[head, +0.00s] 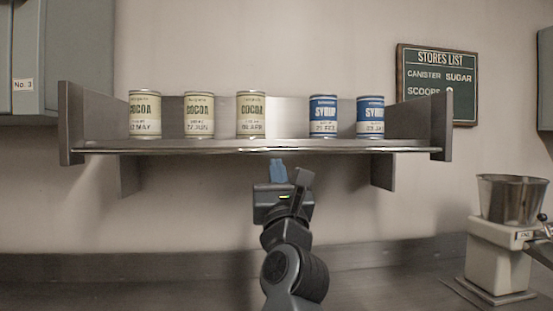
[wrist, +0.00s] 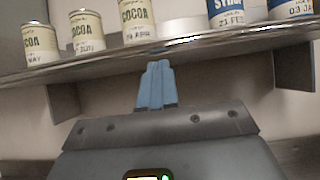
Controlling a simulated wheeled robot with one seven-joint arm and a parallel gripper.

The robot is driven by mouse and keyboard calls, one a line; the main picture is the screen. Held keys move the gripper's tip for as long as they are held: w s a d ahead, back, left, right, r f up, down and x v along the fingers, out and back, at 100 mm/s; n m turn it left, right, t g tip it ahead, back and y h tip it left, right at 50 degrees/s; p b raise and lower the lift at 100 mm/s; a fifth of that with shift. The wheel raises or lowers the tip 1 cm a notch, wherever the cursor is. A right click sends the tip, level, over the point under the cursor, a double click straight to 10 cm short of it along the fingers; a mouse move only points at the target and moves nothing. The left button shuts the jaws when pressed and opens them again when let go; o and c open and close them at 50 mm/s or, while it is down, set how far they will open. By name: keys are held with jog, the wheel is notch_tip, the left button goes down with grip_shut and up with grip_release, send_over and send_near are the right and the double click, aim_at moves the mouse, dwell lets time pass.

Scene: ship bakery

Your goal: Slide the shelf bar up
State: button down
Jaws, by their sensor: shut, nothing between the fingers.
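The shelf bar (head: 330,150) is a thin shiny rail along the front edge of the metal shelf (head: 433,125). It also crosses the wrist view (wrist: 225,47) at a slant. My gripper (head: 278,162) is shut and empty, its blue fingers pointing up just below the middle of the bar. In the wrist view the fingertips (wrist: 158,66) reach close to the underside of the bar; whether they touch it I cannot tell. Three cocoa cans (head: 251,114) stand upright on the left and middle of the shelf, and two blue syrup cans (head: 323,116) on the right.
A stores list board (head: 437,84) hangs on the wall at right. Brackets (head: 382,172) hang below the shelf. The wall space under the shelf is clear.

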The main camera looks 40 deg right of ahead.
jog(key=shift+w+r, duration=0.1)
jog(key=shift+r, duration=0.2)
notch_tip(320, 180, up, 8)
jog(key=p, duration=0.2)
jog(key=shift+r+p, duration=0.25)
jog(key=shift+p, duration=0.05)
